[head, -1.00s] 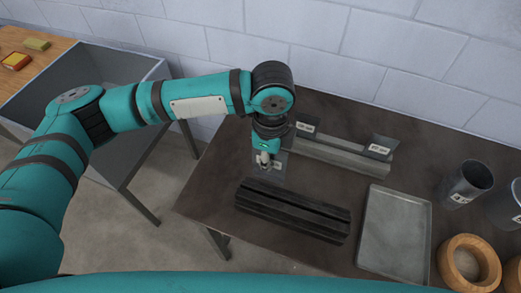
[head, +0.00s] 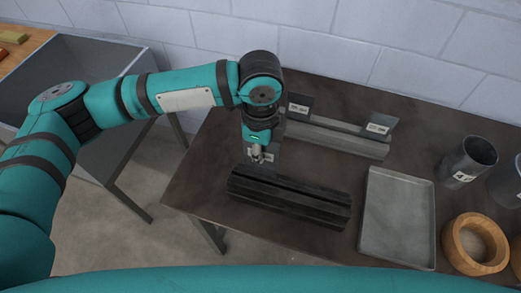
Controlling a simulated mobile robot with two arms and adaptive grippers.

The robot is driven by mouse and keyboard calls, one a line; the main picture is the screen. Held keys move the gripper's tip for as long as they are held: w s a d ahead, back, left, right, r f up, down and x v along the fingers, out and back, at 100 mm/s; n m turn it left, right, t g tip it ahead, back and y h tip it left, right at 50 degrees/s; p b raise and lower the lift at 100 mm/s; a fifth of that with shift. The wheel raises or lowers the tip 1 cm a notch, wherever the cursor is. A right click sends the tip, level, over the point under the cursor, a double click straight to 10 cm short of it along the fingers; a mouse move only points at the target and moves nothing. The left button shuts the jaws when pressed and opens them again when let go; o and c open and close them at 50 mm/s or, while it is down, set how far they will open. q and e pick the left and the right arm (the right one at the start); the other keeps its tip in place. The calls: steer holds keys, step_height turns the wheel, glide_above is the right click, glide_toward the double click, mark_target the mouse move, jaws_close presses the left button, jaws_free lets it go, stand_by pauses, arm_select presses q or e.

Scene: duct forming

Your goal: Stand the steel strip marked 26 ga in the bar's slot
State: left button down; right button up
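My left gripper (head: 258,155) points down and is shut on a thin grey steel strip (head: 274,148) with a white label; the label is too small to read. The strip is upright, at the back left edge of a dark ridged bar (head: 290,200) with long grooves. I cannot tell whether its lower edge touches the bar. Behind is a lighter grey bar (head: 335,139) with two upright labelled strips: one at its left end (head: 299,104) and one near its right end (head: 380,125). My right gripper is not in view.
A shallow grey tray (head: 397,220) lies right of the dark bar. A grey bin (head: 82,70) is left of the brown table (head: 205,180). The table's front left is clear.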

mark_target(261, 168)
arm_select(q)
steer(key=shift+f+b, duration=1)
steer(key=shift+f, duration=0.1)
steer(key=shift+f+b, duration=0.4)
steer(key=shift+f, duration=1.7)
steer(key=c, duration=1.4)
jaws_free()
step_height(261, 168, up, 12)
